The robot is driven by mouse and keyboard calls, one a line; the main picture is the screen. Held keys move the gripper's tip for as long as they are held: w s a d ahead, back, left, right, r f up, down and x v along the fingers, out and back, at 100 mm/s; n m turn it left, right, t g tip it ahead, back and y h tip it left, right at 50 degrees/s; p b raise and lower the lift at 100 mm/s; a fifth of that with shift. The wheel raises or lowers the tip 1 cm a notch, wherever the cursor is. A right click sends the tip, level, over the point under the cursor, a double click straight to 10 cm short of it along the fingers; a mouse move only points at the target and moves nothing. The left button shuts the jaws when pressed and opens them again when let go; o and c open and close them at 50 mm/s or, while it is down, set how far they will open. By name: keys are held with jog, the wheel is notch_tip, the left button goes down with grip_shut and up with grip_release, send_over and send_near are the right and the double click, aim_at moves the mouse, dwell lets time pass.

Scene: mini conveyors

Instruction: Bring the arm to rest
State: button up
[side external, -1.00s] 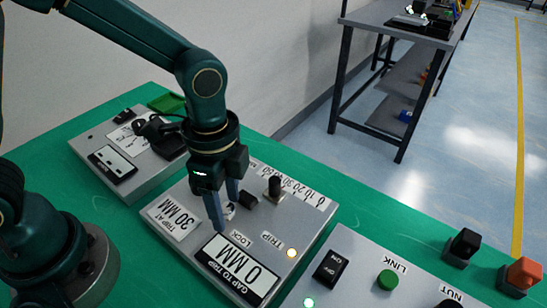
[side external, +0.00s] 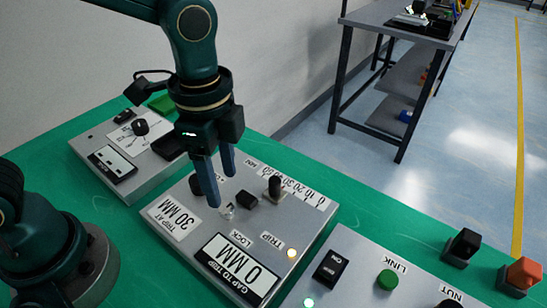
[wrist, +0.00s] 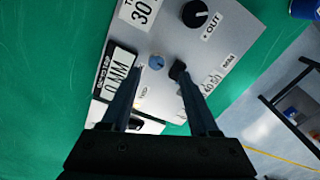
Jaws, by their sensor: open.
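My gripper (side external: 222,188) is open and empty in the side external view, its two blue-grey fingers pointing down above the middle panel (side external: 178,246). The fingers also show in the wrist view (wrist: 158,75), spread apart with nothing between their tips. A small blue knob (wrist: 157,62) and a black dial (wrist: 195,14) show in the wrist view. Whether the fingertips clear the panel's fittings is hard to tell.
A second panel (side external: 103,183) with a dial stands behind left. A third panel (side external: 340,285) with an ON/OFF rocker (side external: 331,267) and green button (side external: 388,280) is front right. Black (side external: 463,246) and orange (side external: 523,273) blocks sit at the right. Bare green table (side external: 385,223) lies between.

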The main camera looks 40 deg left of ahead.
jog(key=s+a+r+n+t, duration=0.2)
jog(key=a+r+n+t, duration=0.25)
jog(key=a+r, duration=0.2)
jog(key=s+a+n, duration=0.1)
jog(key=n, duration=0.2)
jog(key=s+n, duration=0.2)
jog(key=n, duration=0.1)
jog(key=s+a+n+t, duration=0.1)
jog(key=s+n, duration=0.1)
jog(key=n, duration=0.1)
jog(key=shift+a+f, duration=0.35)
